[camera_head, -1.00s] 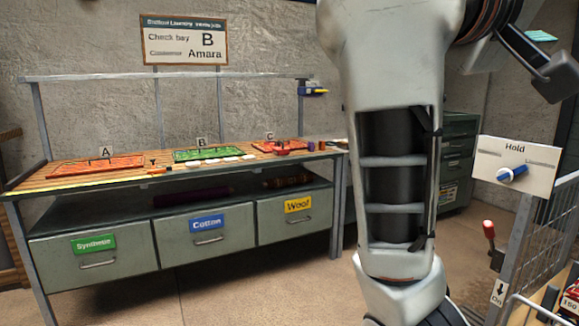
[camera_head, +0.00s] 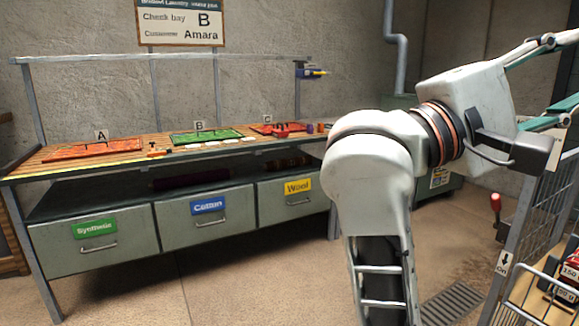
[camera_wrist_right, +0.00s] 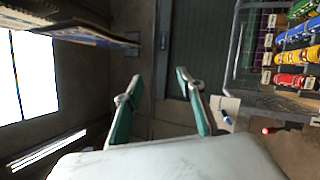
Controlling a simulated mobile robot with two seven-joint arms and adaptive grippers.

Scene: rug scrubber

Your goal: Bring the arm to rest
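My right arm (camera_head: 372,165) fills the right half of the head view. It rises from the bottom, bends at a rounded joint, and its wrist points to the upper right. My right gripper (camera_wrist_right: 159,73) is open and empty in the wrist view, its two teal-padded fingers well apart. In the head view parts of its fingers show at the upper right edge, clear of the bench. My left gripper is not in view.
The workbench (camera_head: 100,176) with mats and drawers stands at left, apart from my arm. A wire-mesh cage (camera_head: 535,225) with a red-knobbed lever (camera_head: 496,203) is at right. The Hold sign (camera_wrist_right: 225,108) shows near a finger in the wrist view. Floor between is clear.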

